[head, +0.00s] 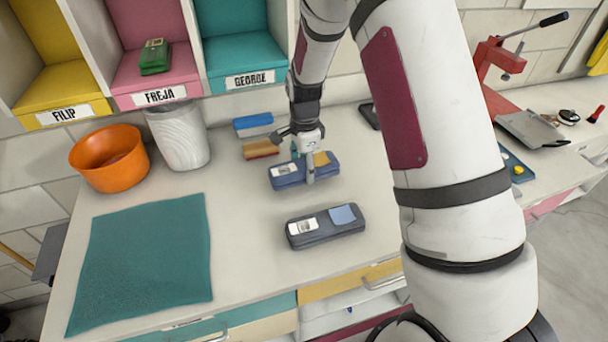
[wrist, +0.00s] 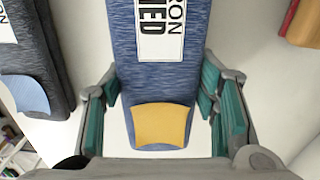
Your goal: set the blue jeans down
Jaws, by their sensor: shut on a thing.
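The blue jeans (head: 290,176) are a folded blue denim bundle with a white label and a yellow patch. They lie level between the fingers of my gripper (head: 304,162), which is shut on them across their width. In the wrist view the jeans (wrist: 160,82) run lengthwise between the teal finger pads of my gripper (wrist: 160,95). They are at or just above the tabletop (head: 240,275); I cannot tell whether they touch it. My fingers hide parts of their sides.
A darker folded bundle with a light-blue patch (head: 325,228) lies in front. A brown item (head: 261,149) and a blue item (head: 253,124) lie behind. A teal cloth (head: 145,260), an orange bowl (head: 108,165) and a white bin (head: 180,140) are left. Bare tabletop lies between cloth and bundles.

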